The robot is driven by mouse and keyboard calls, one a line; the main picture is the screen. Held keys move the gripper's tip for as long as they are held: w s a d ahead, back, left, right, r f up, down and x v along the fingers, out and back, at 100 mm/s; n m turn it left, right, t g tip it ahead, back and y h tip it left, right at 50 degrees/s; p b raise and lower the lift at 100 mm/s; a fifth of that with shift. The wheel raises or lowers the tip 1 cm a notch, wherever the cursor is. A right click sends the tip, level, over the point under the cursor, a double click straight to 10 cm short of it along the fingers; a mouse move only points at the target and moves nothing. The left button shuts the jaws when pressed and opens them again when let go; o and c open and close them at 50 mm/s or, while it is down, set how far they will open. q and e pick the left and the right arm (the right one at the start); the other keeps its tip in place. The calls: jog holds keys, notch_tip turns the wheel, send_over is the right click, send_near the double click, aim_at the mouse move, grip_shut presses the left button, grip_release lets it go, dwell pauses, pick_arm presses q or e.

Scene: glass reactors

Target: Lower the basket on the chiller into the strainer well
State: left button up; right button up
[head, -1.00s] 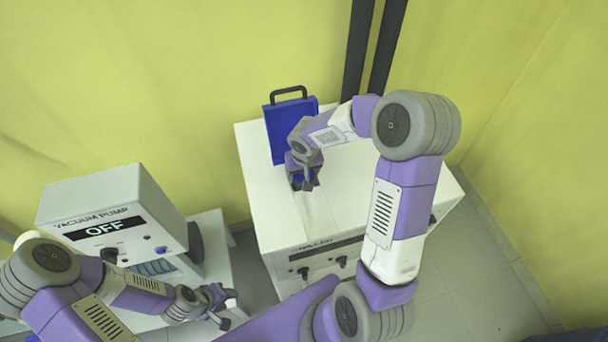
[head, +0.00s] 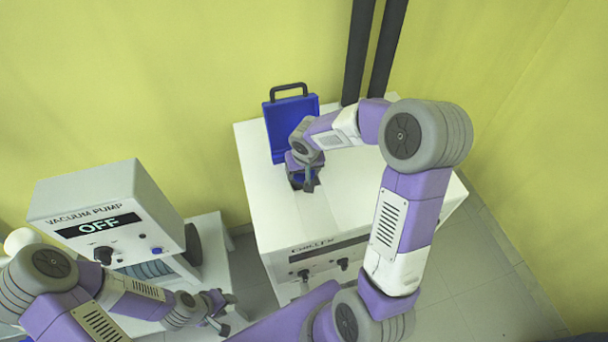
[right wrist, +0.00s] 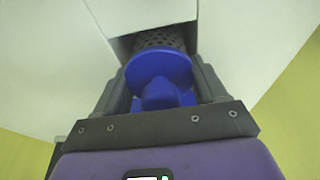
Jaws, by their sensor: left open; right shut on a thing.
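The chiller (head: 350,220) is a white box with knobs on its front. My right gripper (head: 304,184) is over the back left of its top. In the right wrist view the right gripper (right wrist: 160,100) is shut on the basket's blue handle, below a round blue cap. The basket (right wrist: 160,40) has a dark perforated body, which sits at a dark square opening (right wrist: 122,46), the strainer well, in the white top. Its lower part is hidden, so its depth cannot be told. My left gripper (head: 222,312) is open and empty at the lower left, beside the vacuum pump.
A blue case-like panel with a dark handle (head: 290,120) stands upright at the chiller's back left edge, just behind my right gripper. The vacuum pump (head: 110,215), its display reading OFF, stands on a white table at the left. The chiller's right top is clear beneath my right arm.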

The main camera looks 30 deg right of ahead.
pick_arm(q)
jog(key=shift+f, duration=0.3)
pick_arm(e)
jog(key=shift+g, duration=0.7)
jog(key=f, duration=0.2)
jog(key=s+f, duration=0.1)
jog(key=f, duration=0.1)
jog(key=s+f, duration=0.1)
jog(key=f, duration=0.1)
jog(key=shift+s+a, duration=0.15)
jog(key=shift+a, duration=0.15)
jog(key=o, duration=1.2)
jog(key=shift+r, duration=0.45)
jog(key=shift+o, duration=0.3)
jog(key=r, duration=0.1)
jog(key=w+r, duration=0.1)
jog(key=r, duration=0.1)
jog(key=r+p, duration=0.1)
jog(key=r, duration=0.1)
jog(key=shift+w+d+r, duration=0.25)
jog(key=shift+w, duration=0.05)
jog(key=shift+t, duration=0.6)
jog(key=p+v, duration=0.1)
jog(key=v, duration=0.4)
jog(key=shift+s+r, duration=0.1)
jog(key=shift+r, duration=0.85)
pick_arm(q)
jog(key=shift+w+d+r, duration=0.35)
jog(key=shift+w+r, duration=0.45)
